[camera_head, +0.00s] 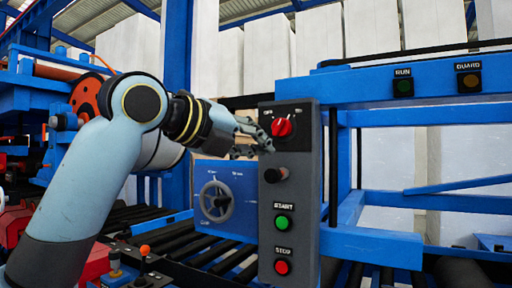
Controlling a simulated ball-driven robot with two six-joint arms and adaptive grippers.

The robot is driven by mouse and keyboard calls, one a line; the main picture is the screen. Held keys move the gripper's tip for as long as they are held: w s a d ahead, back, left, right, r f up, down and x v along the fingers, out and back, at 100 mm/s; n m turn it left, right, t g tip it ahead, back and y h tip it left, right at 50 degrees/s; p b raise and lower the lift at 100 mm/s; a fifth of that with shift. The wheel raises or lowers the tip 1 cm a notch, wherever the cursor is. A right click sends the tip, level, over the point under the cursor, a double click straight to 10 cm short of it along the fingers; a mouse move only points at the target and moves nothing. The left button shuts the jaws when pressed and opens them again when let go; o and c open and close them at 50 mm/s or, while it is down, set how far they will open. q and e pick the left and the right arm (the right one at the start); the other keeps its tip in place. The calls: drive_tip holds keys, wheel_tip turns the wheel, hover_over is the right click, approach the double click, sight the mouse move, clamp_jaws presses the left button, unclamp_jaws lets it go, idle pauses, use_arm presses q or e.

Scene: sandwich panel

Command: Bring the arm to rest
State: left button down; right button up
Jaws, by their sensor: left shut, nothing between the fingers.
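My left arm comes in from the left, and its gripper (262,141) is shut and empty. Its fingertips are at the left edge of a dark grey control panel (299,228), between the red rotary switch (282,127) and the black knob (275,175). I cannot tell whether the fingers touch the panel. The switch sits under a small label at the top of the panel. My right gripper is not in view.
A green START button (283,223) and a red STOP button (282,267) are lower on the panel. A blue box with a handwheel (215,201) stands behind it to the left. Blue frame beams (430,82) fill the right, with RUN and GUARD lamps. Dark rollers (225,258) lie below.

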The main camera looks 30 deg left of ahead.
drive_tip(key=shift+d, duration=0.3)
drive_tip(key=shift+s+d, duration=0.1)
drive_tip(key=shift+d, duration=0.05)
